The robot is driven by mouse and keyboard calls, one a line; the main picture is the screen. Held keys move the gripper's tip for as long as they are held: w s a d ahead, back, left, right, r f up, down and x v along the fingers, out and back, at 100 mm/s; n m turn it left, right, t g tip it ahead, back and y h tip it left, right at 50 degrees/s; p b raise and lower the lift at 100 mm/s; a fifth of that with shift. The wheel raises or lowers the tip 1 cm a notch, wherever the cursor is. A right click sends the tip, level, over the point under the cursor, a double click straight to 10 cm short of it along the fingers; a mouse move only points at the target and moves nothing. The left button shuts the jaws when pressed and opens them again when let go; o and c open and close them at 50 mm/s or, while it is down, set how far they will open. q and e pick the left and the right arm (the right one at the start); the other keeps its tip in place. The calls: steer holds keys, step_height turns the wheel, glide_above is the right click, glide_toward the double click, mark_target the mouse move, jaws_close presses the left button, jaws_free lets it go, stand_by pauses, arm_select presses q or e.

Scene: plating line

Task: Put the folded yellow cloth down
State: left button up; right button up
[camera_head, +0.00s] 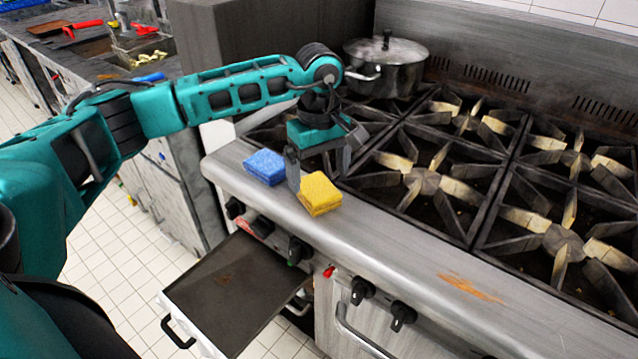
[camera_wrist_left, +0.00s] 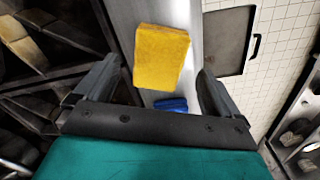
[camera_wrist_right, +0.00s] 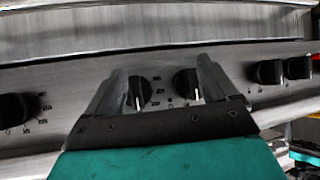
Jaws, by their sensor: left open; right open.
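The folded yellow cloth (camera_head: 319,194) lies on the steel front ledge (camera_head: 385,232) of the stove. It also shows in the left wrist view (camera_wrist_left: 160,54), just beyond the fingertips. A folded blue cloth (camera_head: 265,166) lies on the same ledge to its left, apart from it. My left gripper (camera_head: 319,172) is open above the ledge, close to the yellow cloth, and holds nothing. Whether a finger touches the cloth I cannot tell. My right gripper (camera_wrist_right: 161,72) is open and empty, facing the stove's knob panel; it is out of the head view.
Black burner grates (camera_head: 422,185) fill the stove top behind the ledge. A lidded steel pot (camera_head: 386,75) stands on the back left burner. A flat tray-like drawer (camera_head: 228,285) sticks out below the ledge. Knobs (camera_head: 362,291) line the stove front.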

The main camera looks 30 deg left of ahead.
mark_target(319, 190)
arm_select(q)
step_height(319, 190, up, 8)
steer(key=shift+s+f, duration=0.15)
stand_by(0.6)
